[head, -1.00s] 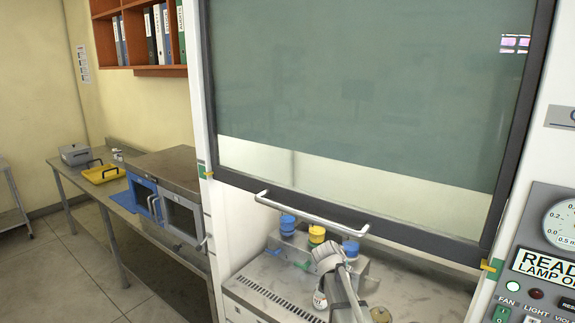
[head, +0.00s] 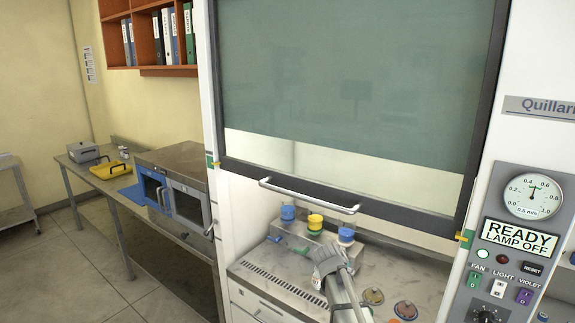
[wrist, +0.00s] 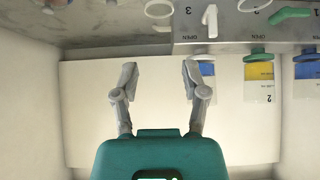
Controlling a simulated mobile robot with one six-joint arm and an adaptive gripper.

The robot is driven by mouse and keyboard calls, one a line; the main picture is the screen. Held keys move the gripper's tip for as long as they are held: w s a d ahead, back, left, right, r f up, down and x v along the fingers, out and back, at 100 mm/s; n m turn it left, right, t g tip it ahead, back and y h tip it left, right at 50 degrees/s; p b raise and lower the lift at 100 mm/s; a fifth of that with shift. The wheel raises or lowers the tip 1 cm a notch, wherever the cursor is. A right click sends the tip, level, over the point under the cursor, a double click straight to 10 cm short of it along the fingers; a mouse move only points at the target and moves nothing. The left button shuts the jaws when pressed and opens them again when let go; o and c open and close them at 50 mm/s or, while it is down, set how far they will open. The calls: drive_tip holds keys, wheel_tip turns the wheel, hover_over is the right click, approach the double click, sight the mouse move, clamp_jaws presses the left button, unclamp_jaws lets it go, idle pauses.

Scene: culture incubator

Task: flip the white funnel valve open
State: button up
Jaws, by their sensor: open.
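The white funnel valve lever (wrist: 209,20) shows at the top of the wrist view, right of centre, on the metal manifold (wrist: 235,34). It stands upright in that upside-down picture, near an "OPEN" mark. A green valve lever (wrist: 290,14) to its right lies more sideways. In the head view, the manifold (head: 322,242) carries blue, yellow and blue funnels; the white lever is hidden there. My gripper (wrist: 159,70) is open and empty, its fingertips below and left of the white lever and apart from it. In the head view, my gripper (head: 322,264) is in front of the manifold's right end.
A raised glass sash with a handle bar (head: 308,196) hangs above the manifold. Hanging yellow (wrist: 259,71) and blue labels are below the manifold. A control panel (head: 515,240) is at the right.

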drive_tip(key=s+a+f+n+g+y+b, duration=0.1)
drive_tip(key=s+f, duration=0.5)
drive_tip(key=s, duration=0.7)
drive_tip(key=s+a+f+n+g+y+b, duration=0.1)
drive_tip(key=s+f+n+g+y+b, duration=0.3)
drive_tip(key=s, duration=0.9)
drive_tip(key=shift+f+n+g+b, duration=0.65)
drive_tip(key=shift+f+n+g, duration=0.25)
drive_tip(key=shift+n+g, duration=0.15)
